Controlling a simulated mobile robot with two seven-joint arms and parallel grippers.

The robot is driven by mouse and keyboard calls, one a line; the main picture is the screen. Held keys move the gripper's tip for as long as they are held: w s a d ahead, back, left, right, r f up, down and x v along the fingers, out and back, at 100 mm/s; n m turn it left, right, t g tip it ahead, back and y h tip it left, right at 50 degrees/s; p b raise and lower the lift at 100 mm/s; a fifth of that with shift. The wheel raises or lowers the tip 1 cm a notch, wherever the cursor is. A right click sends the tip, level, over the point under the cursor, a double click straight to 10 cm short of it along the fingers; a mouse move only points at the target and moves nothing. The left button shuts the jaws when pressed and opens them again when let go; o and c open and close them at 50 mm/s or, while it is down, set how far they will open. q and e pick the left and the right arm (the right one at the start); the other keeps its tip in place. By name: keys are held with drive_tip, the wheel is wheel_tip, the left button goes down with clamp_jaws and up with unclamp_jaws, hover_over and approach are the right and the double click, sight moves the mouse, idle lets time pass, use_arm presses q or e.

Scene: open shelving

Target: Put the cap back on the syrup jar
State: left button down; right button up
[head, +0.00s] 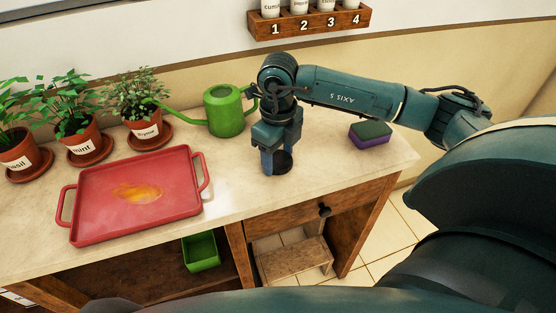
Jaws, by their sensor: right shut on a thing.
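My right gripper (281,160) points down over the counter, just right of the green watering can. It is shut on a dark round thing (283,163), low between its fingers at or just above the counter top. The fingers hide part of this thing, and I cannot tell whether it is the cap or the jar. I cannot make out a separate syrup jar or cap elsewhere. My left gripper is not in view.
A red tray (95,222) with an orange-yellow stain lies on the counter's left part. Potted herbs stand behind it, with a green watering can (224,112) beside them. A green and purple sponge (371,134) lies at right. A wooden rack (310,22) with numbered jars hangs above.

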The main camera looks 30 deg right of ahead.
sight(278, 160)
wheel_tip(278, 160, up, 10)
idle(0.6)
